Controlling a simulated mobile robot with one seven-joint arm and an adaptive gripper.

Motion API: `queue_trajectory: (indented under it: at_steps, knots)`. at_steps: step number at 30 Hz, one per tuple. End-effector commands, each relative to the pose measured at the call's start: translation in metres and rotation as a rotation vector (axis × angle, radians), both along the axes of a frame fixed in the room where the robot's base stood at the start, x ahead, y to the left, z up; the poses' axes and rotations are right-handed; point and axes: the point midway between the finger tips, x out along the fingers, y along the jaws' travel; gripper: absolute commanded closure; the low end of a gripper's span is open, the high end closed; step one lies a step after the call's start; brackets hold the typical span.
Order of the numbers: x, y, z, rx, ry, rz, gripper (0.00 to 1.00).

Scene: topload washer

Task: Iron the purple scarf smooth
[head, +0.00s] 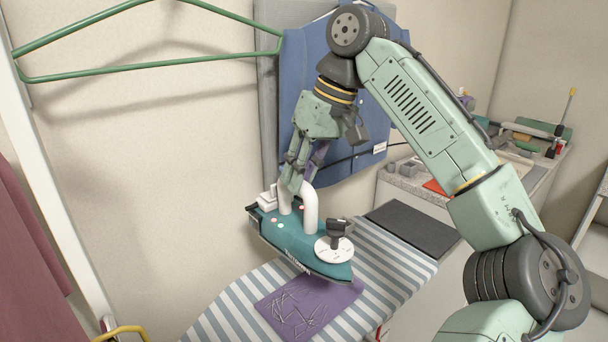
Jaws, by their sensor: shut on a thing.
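The purple scarf (311,306) lies on the striped ironing board (392,270), with pale crease lines across its visible part. The teal iron (300,243), with a white handle and a white dial, is above the scarf's far edge and hides part of it. I cannot tell whether its soleplate touches the cloth. My gripper (296,184) points down and is shut on the iron's white handle.
A blue garment (325,90) hangs on the wall behind my arm. A green hanger (150,68) is at upper left. A dark pad (412,229) is at the board's far end. A cluttered counter (410,182) stands at right. A dark cord runs behind the gripper.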

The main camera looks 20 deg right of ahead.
Motion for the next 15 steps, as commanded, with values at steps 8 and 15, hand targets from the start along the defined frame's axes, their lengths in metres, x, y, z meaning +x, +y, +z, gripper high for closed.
queue_trajectory:
  at_steps: [8, 15]
  knots:
    - [-0.001, 0.000, -0.018, 0.000, -0.002, -0.001, 1.00]
    - [0.000, 0.000, -0.042, -0.001, -0.003, -0.002, 1.00]
